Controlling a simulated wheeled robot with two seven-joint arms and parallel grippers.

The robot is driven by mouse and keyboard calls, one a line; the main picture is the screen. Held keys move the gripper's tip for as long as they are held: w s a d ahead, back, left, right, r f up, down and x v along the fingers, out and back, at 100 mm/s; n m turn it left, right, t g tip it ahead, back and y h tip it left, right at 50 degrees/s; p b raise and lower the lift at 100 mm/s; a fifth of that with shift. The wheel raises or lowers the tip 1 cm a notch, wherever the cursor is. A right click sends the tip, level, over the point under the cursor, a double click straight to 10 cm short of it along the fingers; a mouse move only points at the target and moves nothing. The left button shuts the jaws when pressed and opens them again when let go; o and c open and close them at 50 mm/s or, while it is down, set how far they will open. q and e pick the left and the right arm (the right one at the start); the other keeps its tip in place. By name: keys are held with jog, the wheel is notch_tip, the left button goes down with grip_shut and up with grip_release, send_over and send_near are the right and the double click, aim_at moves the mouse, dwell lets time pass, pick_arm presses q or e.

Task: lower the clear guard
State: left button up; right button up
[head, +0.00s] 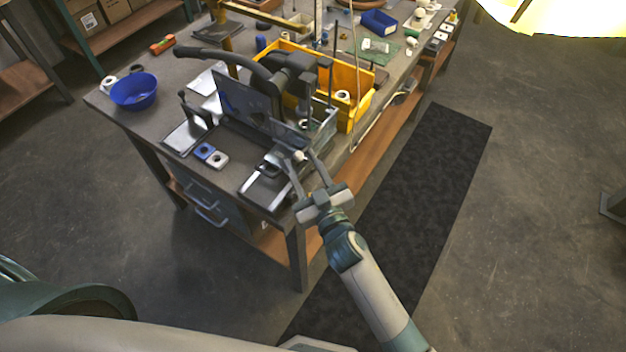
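The clear guard (243,104) is a see-through, dark-tinted flat panel on the bench machine (290,75). It stands raised and tilted, in front of the machine's dark body. My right gripper (299,160) reaches up from the lower right to the front of the machine. Its two fingers are spread apart, with a small pale knob or ball showing between the tips. I cannot tell whether the fingers touch it. The gripper is to the lower right of the guard and apart from the panel. My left gripper is not in view.
The workbench (150,110) holds a blue bowl (134,91), a yellow bin (352,78) behind the machine, and a blue-and-white block pair (211,155) left of the gripper. A dark mat (440,150) lies on open floor to the right.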

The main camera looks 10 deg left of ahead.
jog(key=b+v, duration=0.4)
jog(key=v, duration=1.3)
jog(key=d+f+m+g+h, duration=0.1)
jog(key=d+f+g+h, duration=0.3)
jog(key=f, duration=1.1)
jog(key=d+f+m+h, duration=0.1)
jog(key=d+f, duration=0.5)
jog(key=f, duration=0.9)
jog(key=s+d+f+m+g+h, duration=0.1)
jog(key=s+d+f+g+h, duration=0.1)
jog(key=s+d+f, duration=0.45)
jog(key=s+d+f+m+g+h, duration=0.1)
jog(key=d+f, duration=0.2)
jog(key=f, duration=0.7)
jog(key=s+d+f+m+g+h, duration=0.1)
jog(key=s+d+f+g, duration=0.1)
jog(key=s+f, duration=0.3)
jog(key=s+d+f+m+g, duration=0.1)
jog(key=s+d+f, duration=0.4)
jog(key=s, duration=0.8)
jog(key=s+d+f+m+g+h+b, duration=0.1)
jog(key=s+d+f+g, duration=0.2)
jog(key=s, duration=0.7)
notch_tip(320, 180, down, 2)
jog(key=shift+d+f+g+h, duration=0.1)
jog(key=shift+d+g+h, duration=0.1)
jog(key=shift+g+h, duration=0.1)
